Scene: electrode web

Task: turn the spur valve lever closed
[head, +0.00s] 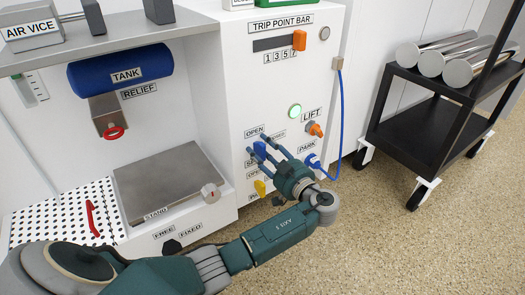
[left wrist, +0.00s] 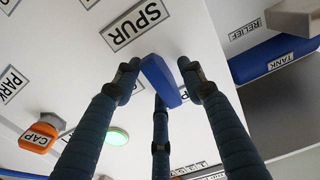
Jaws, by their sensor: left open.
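The spur valve lever is a blue handle (left wrist: 162,80) on the white cabinet front, beside the SPUR label (left wrist: 135,22) in the left wrist view. In the head view the blue lever (head: 259,149) is partly hidden by my fingers, near the OPEN label (head: 254,132). My left gripper (head: 265,147) reaches the panel from below right. In the left wrist view its fingers (left wrist: 160,82) are spread, with one tip on each side of the lever and a third finger below. Whether any finger touches the lever I cannot tell. My right gripper is not in view.
A yellow lever (head: 260,188) sits below the blue one. To the right are a lit green button (head: 295,111), an orange cap (head: 315,129) and a blue plug (head: 313,161) with a hanging cable. A black cart (head: 440,118) with metal rolls stands further right; floor between is clear.

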